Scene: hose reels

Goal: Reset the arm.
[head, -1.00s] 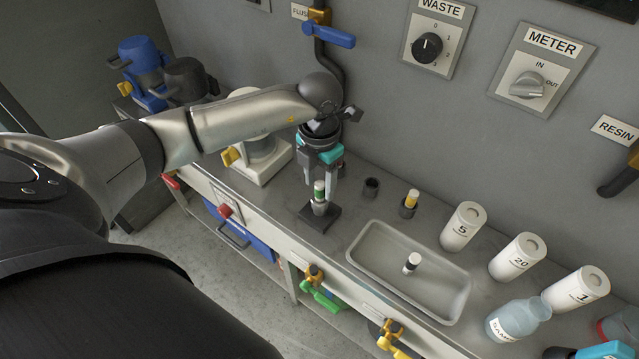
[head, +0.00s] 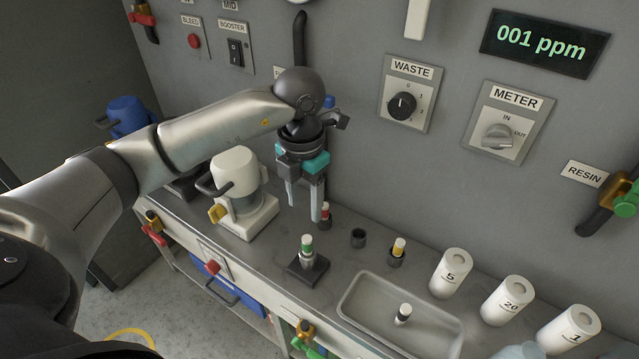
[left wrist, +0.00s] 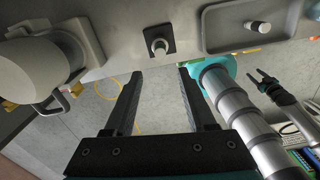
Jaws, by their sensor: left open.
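My left arm reaches in from the left in the head view. Its gripper (head: 304,200) is open with its fingers pointing down, and nothing is between them. It hangs above the back of the bench, behind a green-banded vial (head: 307,249) standing in a dark square holder (head: 307,272). A red-topped vial (head: 325,215) stands close to its right fingertip; I cannot tell whether they touch. In the left wrist view the open fingers (left wrist: 158,75) show empty over the floor, with the holder (left wrist: 170,33) beyond them.
A white pump-like unit (head: 238,185) stands left of the gripper. A grey tray (head: 375,320) with a black-and-white vial is at the right, near an empty socket (head: 358,237) and a yellow-topped vial (head: 398,246). White numbered canisters (head: 451,272) stand further right. The wall carries dials and valves.

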